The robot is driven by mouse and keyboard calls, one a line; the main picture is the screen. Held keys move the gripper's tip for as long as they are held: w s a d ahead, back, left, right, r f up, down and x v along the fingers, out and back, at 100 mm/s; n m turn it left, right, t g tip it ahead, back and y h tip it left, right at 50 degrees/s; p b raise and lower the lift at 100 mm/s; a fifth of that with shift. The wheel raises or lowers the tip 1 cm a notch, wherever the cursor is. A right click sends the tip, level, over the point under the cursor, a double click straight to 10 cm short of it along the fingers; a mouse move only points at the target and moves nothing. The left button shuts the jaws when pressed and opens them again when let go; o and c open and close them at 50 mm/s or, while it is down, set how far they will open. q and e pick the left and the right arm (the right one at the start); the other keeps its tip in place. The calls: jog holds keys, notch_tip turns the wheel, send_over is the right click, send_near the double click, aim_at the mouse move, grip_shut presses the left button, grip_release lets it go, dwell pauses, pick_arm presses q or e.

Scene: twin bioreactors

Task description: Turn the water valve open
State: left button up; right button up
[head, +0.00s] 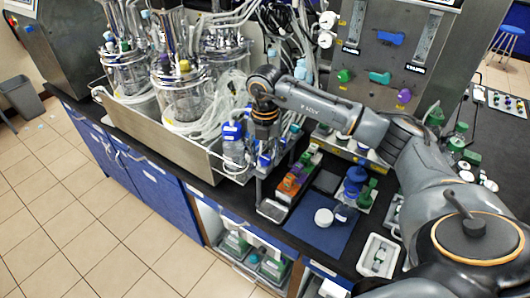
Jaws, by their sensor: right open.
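The grey control panel (365,50) at the upper right carries several coloured handles: a blue one (390,38), a green one (344,76), a teal one (380,78) and a purple one (403,96). I cannot tell from this view which is the water valve. My right arm crosses in front of the panel's lower part from the right. My right gripper (266,152) points down, left of the panel and beside the bioreactor tray, apart from the handles. It is open, though its fingers are small and blend with the clutter. My left gripper is not in view.
Glass bioreactor vessels (186,95) with many tubes stand in a metal tray (165,130) at the left. A blue mat (318,232) with a white round lid lies on the black bench.

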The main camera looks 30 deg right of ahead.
grip_shut()
jog(key=n+b, duration=0.3)
jog(key=shift+f+n, duration=0.15)
jog(key=shift+n, duration=0.15)
jog(key=n+b, duration=0.3)
jog(key=n, duration=0.2)
jog(key=n+b, duration=0.2)
jog(key=n, duration=0.2)
jog(key=shift+n+b, duration=0.35)
jog(key=shift+n, duration=0.05)
jog(key=shift+r+n+b, duration=0.2)
jog(key=shift+n+b, duration=0.6)
jog(key=shift+n, duration=1.4)
